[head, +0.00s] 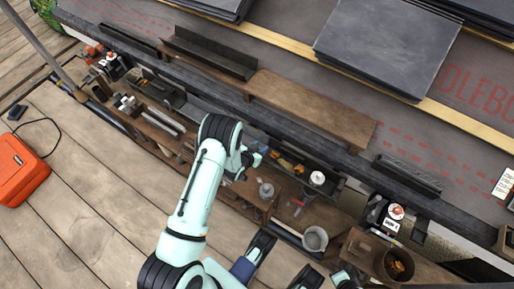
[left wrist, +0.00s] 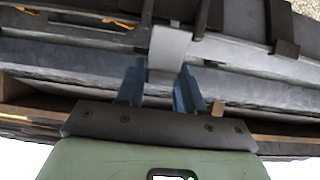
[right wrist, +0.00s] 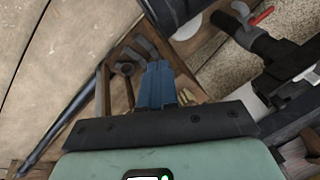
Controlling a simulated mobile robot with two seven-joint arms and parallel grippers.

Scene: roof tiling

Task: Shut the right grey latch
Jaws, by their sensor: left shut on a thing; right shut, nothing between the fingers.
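In the left wrist view a pale grey latch (left wrist: 168,50) stands as a flat strip between the blue fingers of my left gripper (left wrist: 160,82). The gripper is shut on it, and the strip's lower end is between the fingertips. I cannot tell whether this latch is the right one of a pair. In the head view my left gripper (head: 258,158) is small and partly hidden by my arm, over the long tool bench. My right gripper (right wrist: 158,82) is shut and empty in the right wrist view, its blue fingers together above a wooden tray (right wrist: 128,62).
Dark slates (head: 388,45) lie stacked on the roof at the upper right. A wooden plank (head: 310,108) runs behind the bench. A metal bucket (head: 315,239) stands at the bench's right part. An orange case (head: 18,168) lies on the boards at left.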

